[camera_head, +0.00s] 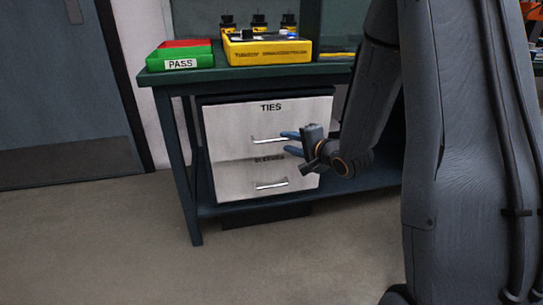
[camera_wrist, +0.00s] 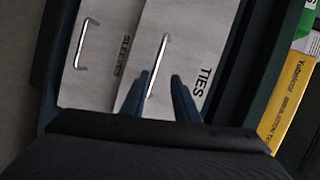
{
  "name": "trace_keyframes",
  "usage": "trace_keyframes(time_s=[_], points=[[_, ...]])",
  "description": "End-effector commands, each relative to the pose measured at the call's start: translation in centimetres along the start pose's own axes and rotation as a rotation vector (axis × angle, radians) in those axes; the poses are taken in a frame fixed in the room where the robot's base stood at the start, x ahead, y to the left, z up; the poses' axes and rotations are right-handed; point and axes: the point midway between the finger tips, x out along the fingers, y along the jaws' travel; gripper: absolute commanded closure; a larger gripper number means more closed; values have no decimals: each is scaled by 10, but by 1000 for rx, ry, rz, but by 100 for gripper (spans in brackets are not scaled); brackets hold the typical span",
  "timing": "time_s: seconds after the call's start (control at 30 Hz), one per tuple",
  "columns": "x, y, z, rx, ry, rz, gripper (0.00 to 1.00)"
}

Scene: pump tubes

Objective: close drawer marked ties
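The drawer marked TIES (camera_head: 229,126) is the upper of two pale grey drawers under the green bench. Its front appears to stand out a little past the lower drawer and partly covers that drawer's label. Its silver bar handle (camera_head: 266,139) is on the front. My gripper (camera_head: 286,142) is at the right end of this handle, its blue fingers apart. In the wrist view, my gripper (camera_wrist: 162,75) is open, and the TIES handle (camera_wrist: 162,52) shows between and beyond the fingertips. I cannot tell whether the fingers touch it.
The lower drawer, marked SLEEVES (camera_head: 235,184), has its own handle (camera_head: 271,184). A bench leg (camera_head: 180,160) stands left of the drawers. Open floor lies in front.

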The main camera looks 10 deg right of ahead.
Motion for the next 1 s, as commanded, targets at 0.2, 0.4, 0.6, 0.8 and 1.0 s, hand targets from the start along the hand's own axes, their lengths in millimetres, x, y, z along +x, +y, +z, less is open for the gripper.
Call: trace_keyframes(time_s=[0.2, 0.4, 0.6, 0.8, 1.0], points=[[18, 18, 1, 125, -49, -97, 72], [30, 17, 2, 151, -63, -118, 72], [60, 14, 4, 149, -63, -117, 72], [86, 11, 5, 149, -61, -116, 72], [97, 8, 6, 150, -61, -115, 72]])
